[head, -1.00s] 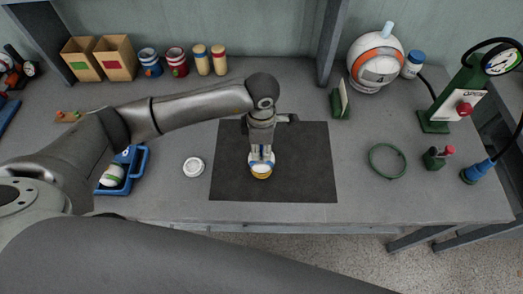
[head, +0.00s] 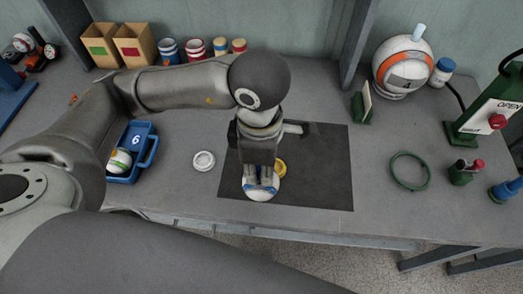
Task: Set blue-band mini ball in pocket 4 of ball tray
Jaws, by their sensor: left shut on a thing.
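My left gripper (head: 261,181) is shut on the blue-band mini ball (head: 263,191), a white ball with a blue band. It holds the ball over the dark mat, apart from the yellow ring (head: 281,168), which is partly hidden behind the gripper. The blue ball tray (head: 149,161) is at the left, partly hidden by my left arm. The number 6 shows on it, and a white ball with a green band (head: 119,161) lies in it. I cannot make out pocket 4. My right gripper is not in view.
A white round lid (head: 204,161) lies between tray and dark mat (head: 325,180). A green ring (head: 410,171), a small green block with knobs (head: 465,172) and a green press (head: 490,118) are at the right. A large ball (head: 403,66) stands behind. The mat's right half is clear.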

